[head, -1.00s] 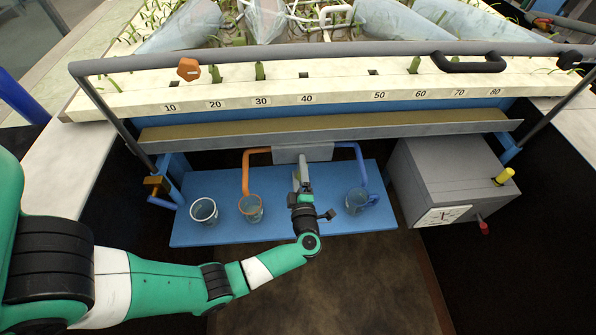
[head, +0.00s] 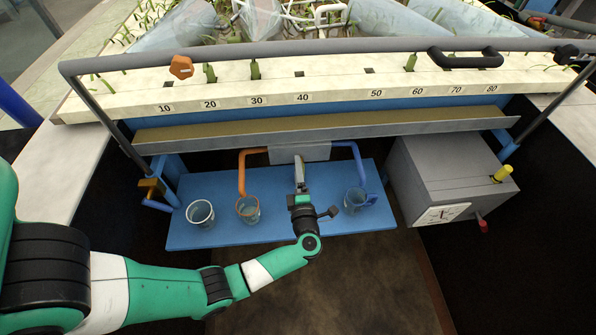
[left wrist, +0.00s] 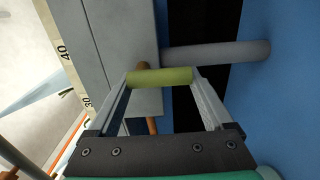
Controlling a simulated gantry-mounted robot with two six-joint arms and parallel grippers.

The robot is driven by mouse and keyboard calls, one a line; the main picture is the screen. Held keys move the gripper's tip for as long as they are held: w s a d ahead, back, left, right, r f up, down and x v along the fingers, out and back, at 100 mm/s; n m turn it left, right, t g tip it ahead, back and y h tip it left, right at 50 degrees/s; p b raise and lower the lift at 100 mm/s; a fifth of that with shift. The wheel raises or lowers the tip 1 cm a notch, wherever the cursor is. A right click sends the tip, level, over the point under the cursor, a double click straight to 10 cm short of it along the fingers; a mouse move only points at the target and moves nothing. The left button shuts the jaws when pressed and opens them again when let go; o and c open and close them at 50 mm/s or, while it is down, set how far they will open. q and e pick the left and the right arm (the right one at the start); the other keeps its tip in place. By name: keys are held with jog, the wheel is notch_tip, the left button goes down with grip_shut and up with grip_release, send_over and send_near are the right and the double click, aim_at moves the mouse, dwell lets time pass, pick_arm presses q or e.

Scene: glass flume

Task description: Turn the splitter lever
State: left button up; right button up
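The splitter is a grey box (head: 300,152) under the trough, with an orange pipe (head: 241,175) on its left and a blue pipe (head: 358,158) on its right. Its grey face (left wrist: 108,45) shows in the left wrist view. There a yellow-green cylindrical grip (left wrist: 160,77), apparently the lever's, lies crosswise between the fingertips of my left gripper (left wrist: 162,82). The fingers are well apart, one at each end of the grip; I cannot tell whether they press on it. In the head view my left gripper (head: 299,178) is just below the box. My right gripper is out of view.
A grey cabinet (head: 447,175) stands right. A grey rod (left wrist: 218,53) runs beside the grip. A rail (head: 300,52) crosses above.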

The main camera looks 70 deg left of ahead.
pick_arm(q)
jog(key=shift+o, duration=0.9)
jog(key=shift+d, duration=0.1)
jog(key=p+v, duration=0.2)
jog(key=v, duration=0.9)
jog(key=shift+d, duration=0.25)
jog(key=shift+s, duration=0.1)
